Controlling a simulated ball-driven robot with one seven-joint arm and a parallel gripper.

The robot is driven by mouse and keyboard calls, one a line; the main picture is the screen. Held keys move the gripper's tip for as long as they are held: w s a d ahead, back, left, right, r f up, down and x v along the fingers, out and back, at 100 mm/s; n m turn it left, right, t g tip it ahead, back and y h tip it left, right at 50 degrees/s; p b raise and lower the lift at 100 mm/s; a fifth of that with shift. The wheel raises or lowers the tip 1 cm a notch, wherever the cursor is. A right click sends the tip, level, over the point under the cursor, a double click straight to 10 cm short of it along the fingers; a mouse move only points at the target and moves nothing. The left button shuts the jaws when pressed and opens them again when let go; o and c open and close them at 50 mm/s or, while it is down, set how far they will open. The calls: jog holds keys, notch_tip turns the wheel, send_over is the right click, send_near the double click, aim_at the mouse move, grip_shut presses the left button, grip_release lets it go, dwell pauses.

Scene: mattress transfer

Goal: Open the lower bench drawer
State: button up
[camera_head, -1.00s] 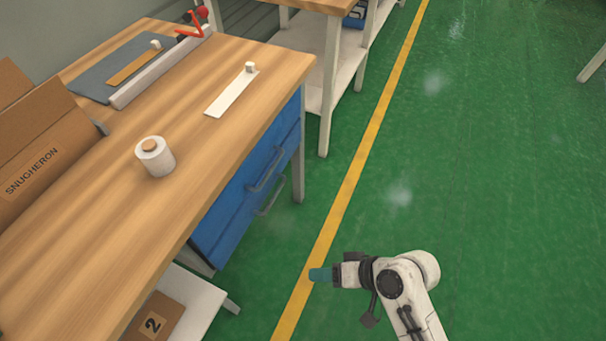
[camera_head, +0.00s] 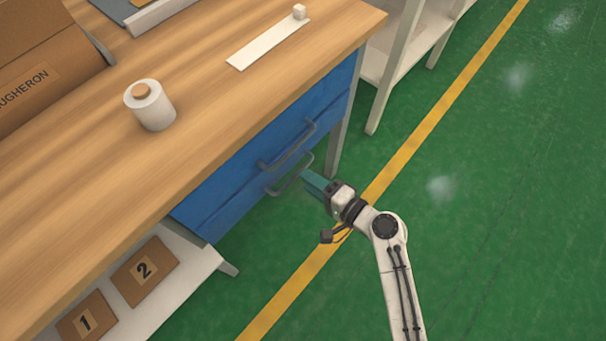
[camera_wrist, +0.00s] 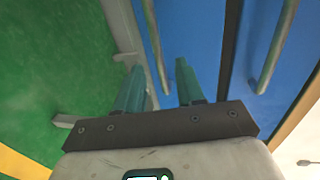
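The blue bench drawer unit has two drawer fronts with grey bar handles. The lower drawer's handle (camera_head: 290,177) sits just below the upper handle (camera_head: 288,147). Both drawers look shut. My gripper (camera_head: 306,175) is right by the lower handle, its teal fingers pointing at it. In the wrist view my gripper (camera_wrist: 160,66) is open, with two fingers apart. The lower handle (camera_wrist: 155,45) shows between the fingertips there; I cannot tell whether they touch it. The upper handle (camera_wrist: 275,45) is to the right, outside the fingers.
The wooden bench top (camera_head: 210,110) bears a white roll (camera_head: 152,105) and a white strip (camera_head: 268,42). A shelf below holds boxes marked 1 (camera_head: 86,318) and 2 (camera_head: 145,271). A bench leg (camera_head: 340,120) stands near my gripper. Green floor (camera_head: 500,220) is clear on the right.

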jog(key=shift+x, duration=1.8)
jog(key=shift+s, duration=0.1)
jog(key=shift+c, duration=0.4)
grip_shut()
